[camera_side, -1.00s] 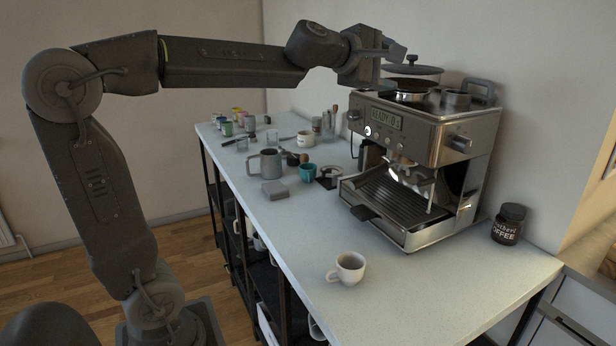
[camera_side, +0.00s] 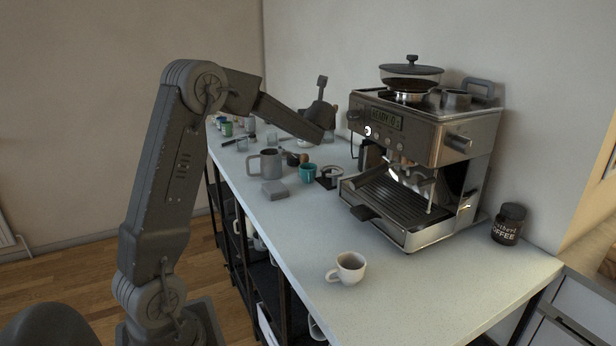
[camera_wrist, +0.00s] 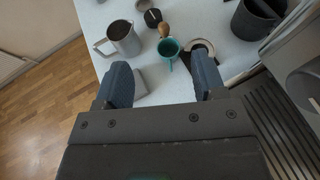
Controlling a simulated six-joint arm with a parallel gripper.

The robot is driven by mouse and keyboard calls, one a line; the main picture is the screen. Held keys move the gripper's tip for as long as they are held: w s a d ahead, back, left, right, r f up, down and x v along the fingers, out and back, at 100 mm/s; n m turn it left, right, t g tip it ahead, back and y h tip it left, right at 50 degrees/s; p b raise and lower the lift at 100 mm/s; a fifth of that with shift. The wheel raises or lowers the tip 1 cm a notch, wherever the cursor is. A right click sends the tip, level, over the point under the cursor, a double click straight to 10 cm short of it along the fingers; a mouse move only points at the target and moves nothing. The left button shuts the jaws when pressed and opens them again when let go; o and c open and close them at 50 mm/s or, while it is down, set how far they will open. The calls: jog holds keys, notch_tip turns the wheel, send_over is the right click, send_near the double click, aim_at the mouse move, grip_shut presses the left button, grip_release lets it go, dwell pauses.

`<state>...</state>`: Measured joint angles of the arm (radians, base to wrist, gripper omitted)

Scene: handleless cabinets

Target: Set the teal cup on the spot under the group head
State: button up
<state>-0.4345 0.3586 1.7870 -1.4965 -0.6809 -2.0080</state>
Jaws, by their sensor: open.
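The teal cup (camera_side: 307,172) stands upright on the counter, left of the espresso machine. In the wrist view the teal cup (camera_wrist: 169,48) lies ahead of the fingers, between their lines. My gripper (camera_wrist: 160,82) is open and empty, with its two fingers apart. In the side view my gripper (camera_side: 322,108) is above the counter, higher than the cup and left of the machine; its fingers are hard to make out there. The espresso machine (camera_side: 425,145) has a slotted drip tray (camera_side: 388,204) at its front. The group head is in shadow and hard to see.
A steel pitcher (camera_side: 268,163) and a grey block (camera_side: 275,190) stand left of the cup. A dark piece with a pale ring (camera_side: 328,175) is close to its right. A white cup (camera_side: 347,268) and a coffee jar (camera_side: 509,224) stand nearer the front. The front counter is mostly clear.

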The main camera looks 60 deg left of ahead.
send_near(309, 171)
jog(key=x, duration=0.4)
jog(key=shift+x, duration=2.95)
jog(key=shift+s+a+r, duration=0.1)
jog(key=c, duration=0.6)
jog(key=shift+c, duration=0.2)
jog(key=shift+r, duration=0.1)
